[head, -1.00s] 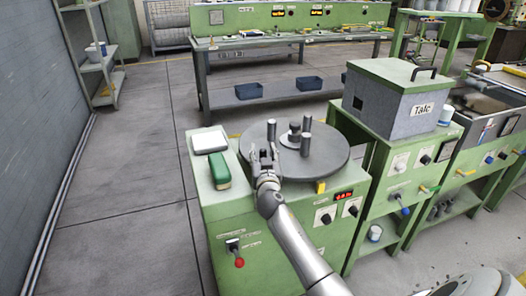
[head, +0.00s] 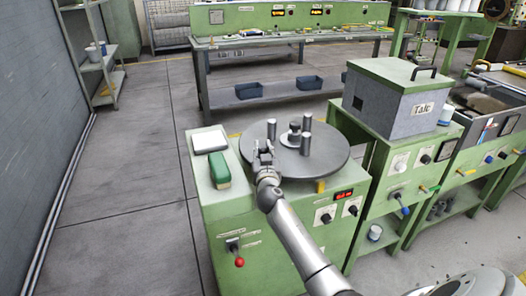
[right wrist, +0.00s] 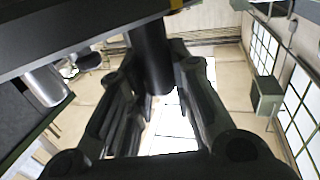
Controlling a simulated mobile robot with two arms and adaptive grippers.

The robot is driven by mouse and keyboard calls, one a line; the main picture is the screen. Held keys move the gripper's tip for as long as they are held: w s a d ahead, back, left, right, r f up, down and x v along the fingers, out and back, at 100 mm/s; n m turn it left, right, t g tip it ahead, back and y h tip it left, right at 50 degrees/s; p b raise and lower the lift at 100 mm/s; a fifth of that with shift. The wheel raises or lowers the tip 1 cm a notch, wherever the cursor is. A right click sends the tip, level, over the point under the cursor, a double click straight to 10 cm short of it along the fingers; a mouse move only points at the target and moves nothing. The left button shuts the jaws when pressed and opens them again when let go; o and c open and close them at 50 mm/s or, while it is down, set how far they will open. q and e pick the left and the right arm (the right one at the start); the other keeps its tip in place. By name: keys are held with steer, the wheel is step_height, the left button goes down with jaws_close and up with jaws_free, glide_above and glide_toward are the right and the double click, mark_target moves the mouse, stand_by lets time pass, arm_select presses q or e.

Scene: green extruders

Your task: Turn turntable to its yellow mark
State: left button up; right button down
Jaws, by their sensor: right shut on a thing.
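The turntable (head: 325,160) is a dark grey disc on top of a green cabinet. It carries a central hub (head: 294,133) and several upright posts. A yellow mark (head: 320,186) shows at its front rim. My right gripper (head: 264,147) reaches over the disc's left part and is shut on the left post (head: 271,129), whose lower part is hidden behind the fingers. In the right wrist view, a dark cylinder (right wrist: 150,60), which looks like this post, stands between the fingers. My left gripper is not in view.
A green-and-white block (head: 219,170) and a white-topped box (head: 209,140) lie left of the disc. A red display (head: 344,195), knobs and a red-tipped lever (head: 239,262) are on the cabinet front. A grey Talc box (head: 400,105) stands close at right. Open floor lies left.

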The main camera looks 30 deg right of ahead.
mark_target(318, 169)
steer(key=shift+s, duration=0.1)
